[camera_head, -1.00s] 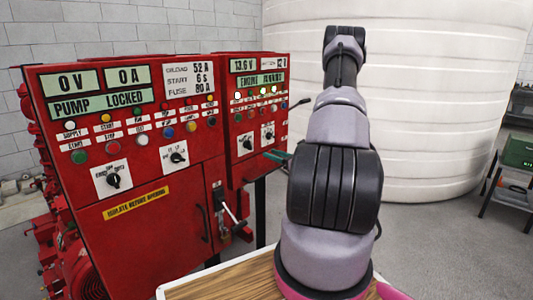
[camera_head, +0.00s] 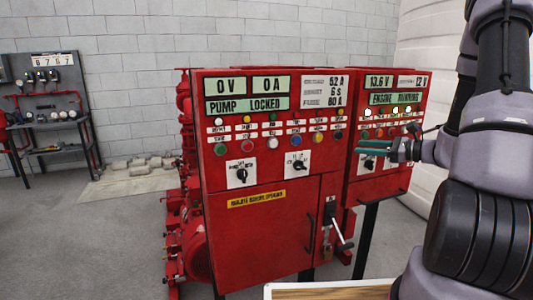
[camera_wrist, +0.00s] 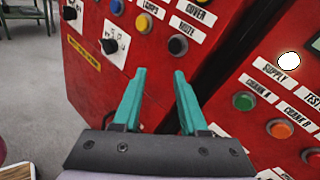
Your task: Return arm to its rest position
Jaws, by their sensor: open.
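My gripper (camera_head: 374,147) has two teal fingers and reaches in from the right side of the head view. It is in front of the right-hand red engine panel (camera_head: 378,189), just below its row of buttons. In the wrist view the fingers (camera_wrist: 160,75) are apart with nothing between them. Whether a fingertip touches a panel cannot be told. My arm fills the right edge of the head view.
The pump cabinet (camera_head: 262,235) reads PUMP LOCKED and has a lever (camera_head: 340,232) at lower right. The engine panel display reads ENGINE RUNNING. A white tank (camera_head: 425,60) stands behind. A gauge bench (camera_head: 45,110) is far left. Open floor (camera_head: 110,245) lies at left.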

